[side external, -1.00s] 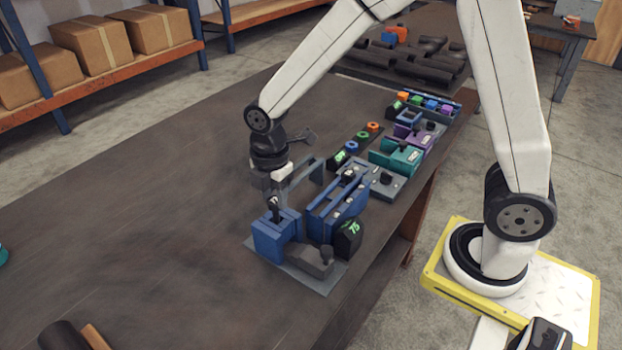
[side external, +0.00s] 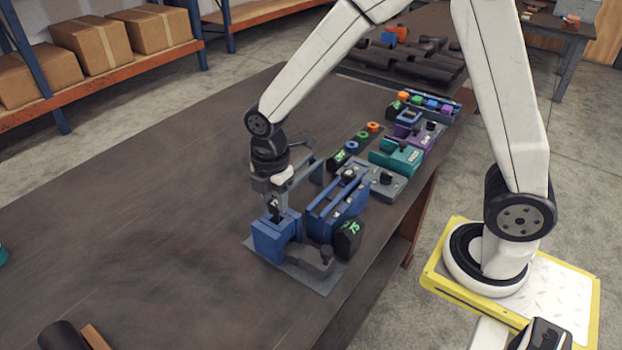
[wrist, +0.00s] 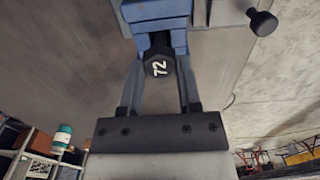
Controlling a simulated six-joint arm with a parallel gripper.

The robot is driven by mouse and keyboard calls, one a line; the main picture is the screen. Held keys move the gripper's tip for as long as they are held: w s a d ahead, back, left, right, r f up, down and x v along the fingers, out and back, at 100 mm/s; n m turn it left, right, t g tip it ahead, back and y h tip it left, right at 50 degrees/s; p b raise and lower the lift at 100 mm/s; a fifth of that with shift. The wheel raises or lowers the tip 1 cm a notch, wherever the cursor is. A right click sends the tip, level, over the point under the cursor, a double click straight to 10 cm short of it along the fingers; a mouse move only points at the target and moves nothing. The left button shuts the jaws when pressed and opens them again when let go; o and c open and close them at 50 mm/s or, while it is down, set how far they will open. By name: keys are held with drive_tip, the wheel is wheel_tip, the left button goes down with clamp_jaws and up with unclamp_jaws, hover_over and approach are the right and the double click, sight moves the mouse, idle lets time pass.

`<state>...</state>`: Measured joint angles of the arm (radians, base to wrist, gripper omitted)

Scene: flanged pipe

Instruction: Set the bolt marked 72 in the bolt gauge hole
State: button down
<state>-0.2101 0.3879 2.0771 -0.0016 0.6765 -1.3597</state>
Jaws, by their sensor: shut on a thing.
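My gripper (side external: 274,212) points down just over a blue block (side external: 268,238) on a grey plate at the near part of the bench. In the wrist view, the two fingers (wrist: 160,80) are shut on a dark bolt marked 72 (wrist: 158,66), with its head facing the camera. The bolt lines up with the slotted blue block (wrist: 155,10) beyond it. I cannot tell whether its shank is in a hole. In the side view the bolt is mostly hidden by my fingers.
A grey clamp-like part (side external: 312,259) sits on the same plate. A black block marked 75 (side external: 348,238) and a long blue rack (side external: 337,207) stand close on the right. Teal (side external: 397,157) and purple (side external: 414,136) fixtures lie farther back. The bench's left side is clear.

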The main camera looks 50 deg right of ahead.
drive_tip(key=shift+f, duration=1.3)
idle(0.7)
unclamp_jaws()
idle(0.4)
idle(0.4)
drive_tip(key=shift+r, duration=3.5)
